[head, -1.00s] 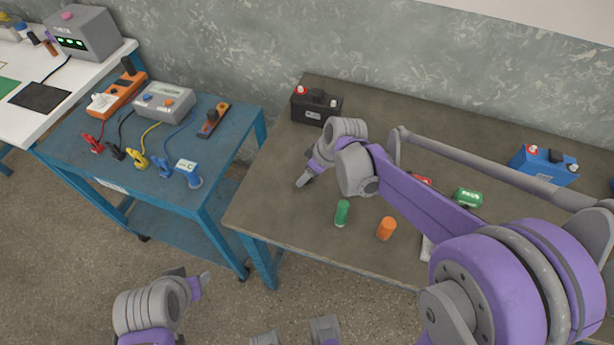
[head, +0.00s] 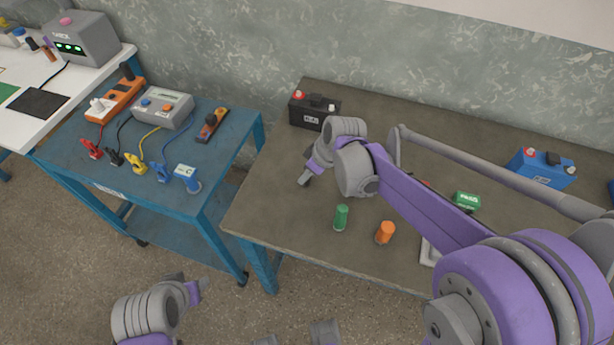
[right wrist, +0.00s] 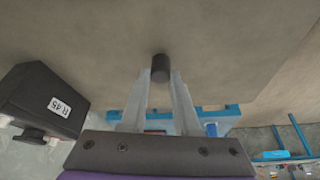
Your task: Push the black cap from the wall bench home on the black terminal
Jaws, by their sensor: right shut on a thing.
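The black battery (head: 308,116) stands at the back left of the grey bench (head: 285,215). Its left post is red, a black block sits mid-top, and a small pale post (head: 331,107) shows at its right end. My right gripper (head: 304,180) is in front of and below the battery in the head view, apart from it. In the right wrist view it is shut on a black cap (right wrist: 158,66), a short dark cylinder between the fingertips. The battery (right wrist: 45,92) also shows there at left. My left gripper (head: 202,290) is low at left, away from the benches; its jaws are unclear.
A green cylinder (head: 341,217) and an orange one (head: 385,232) stand near the bench's front edge. A green PASS block (head: 467,200) and a blue battery (head: 541,170) are at right. A blue trolley (head: 130,190) with testers and clamps stands at left.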

